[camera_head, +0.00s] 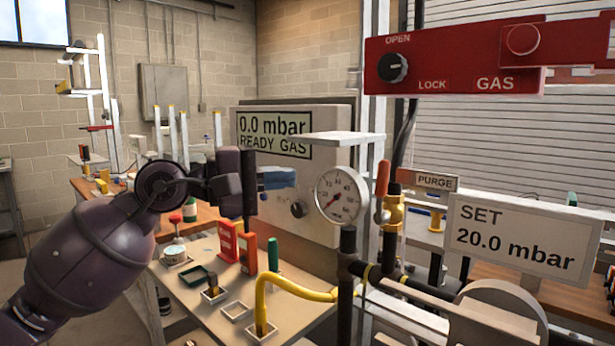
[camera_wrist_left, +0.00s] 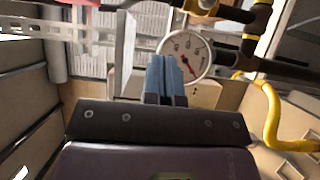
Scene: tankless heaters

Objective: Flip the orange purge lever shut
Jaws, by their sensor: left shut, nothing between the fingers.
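The orange purge lever (camera_head: 382,179) stands nearly upright on a brass valve (camera_head: 393,212), left of the PURGE label (camera_head: 436,182). My left gripper (camera_head: 290,178) is to the left of the lever, apart from it, in front of the READY GAS box. Its blue fingers are shut together with nothing between them; they also show in the left wrist view (camera_wrist_left: 164,72), pointing toward the gauge. The brass valve shows at the top edge of that view (camera_wrist_left: 205,5). My right gripper is not in view.
A round pressure gauge (camera_head: 341,195) stands between my left gripper and the lever, with a light shelf (camera_head: 335,138) above it. Dark pipes (camera_head: 348,270) and a yellow hose (camera_head: 290,290) run below. A SET panel (camera_head: 522,240) stands at the right, a red GAS panel (camera_head: 455,70) above.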

